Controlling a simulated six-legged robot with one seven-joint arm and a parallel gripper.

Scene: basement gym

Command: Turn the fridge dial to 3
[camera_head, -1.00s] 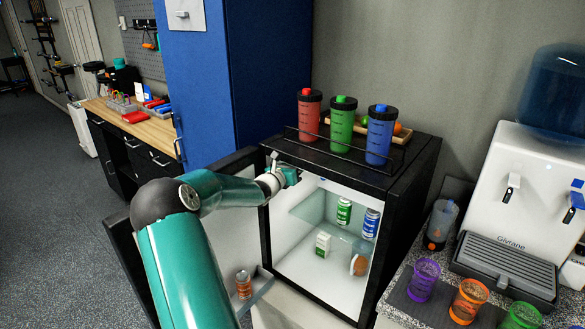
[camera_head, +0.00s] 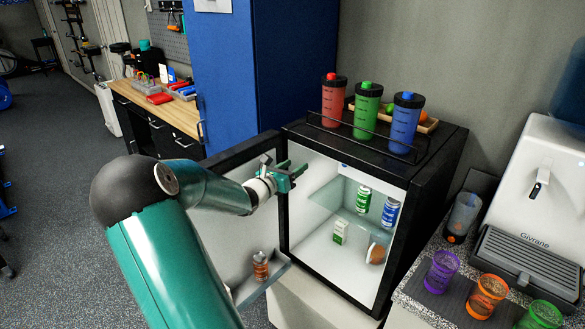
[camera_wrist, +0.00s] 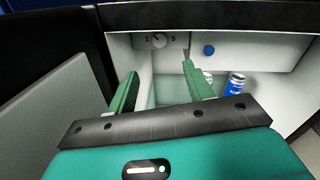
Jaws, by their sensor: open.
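The small black fridge (camera_head: 436,195) stands open, its door (camera_head: 232,215) swung out to the left. In the wrist view the dial (camera_wrist: 159,40) is a pale round knob on the panel under the fridge's top edge, with a 1 on its left and a 5 on its right. Its pointer is too small to read. I cannot make out the dial in the head view. My gripper (camera_head: 298,172) is open and empty at the upper left of the fridge opening. In the wrist view its green fingers (camera_wrist: 160,70) point toward the panel, spread below the dial, with no visible contact.
A blue round button (camera_wrist: 209,50) sits right of the dial. Inside are a green can (camera_head: 363,199), a blue can (camera_head: 390,212) and a small carton (camera_head: 340,232). Red, green and blue bottles (camera_head: 367,110) stand on top.

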